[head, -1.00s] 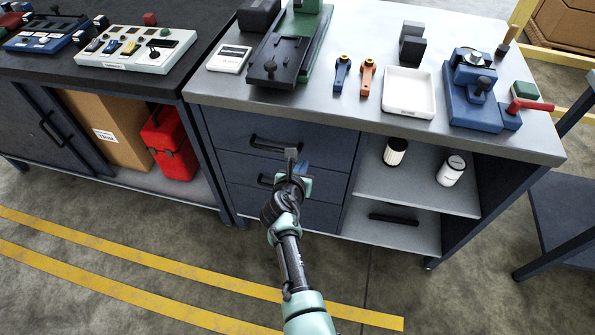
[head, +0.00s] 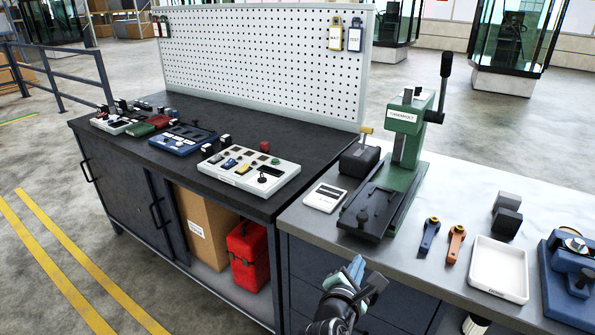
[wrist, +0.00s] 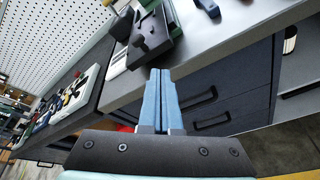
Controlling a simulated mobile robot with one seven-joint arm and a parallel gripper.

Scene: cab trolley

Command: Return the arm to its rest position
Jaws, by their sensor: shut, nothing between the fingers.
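My gripper (head: 355,270) is at the bottom centre of the head view, in front of the grey-topped bench (head: 310,218). Its blue fingers are closed together with nothing between them. In the wrist view the gripper (wrist: 160,80) points toward the bench's front edge and drawers (wrist: 200,105), and its fingers touch each other. Most of my arm is below the lower edge of the head view.
On the bench stand a green press (head: 405,150), blue and orange levers (head: 455,240), a white tray (head: 498,268) and a blue fixture (head: 570,275). The dark bench (head: 230,130) at left holds control panels. A red box (head: 248,255) sits below. Floor at left is clear.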

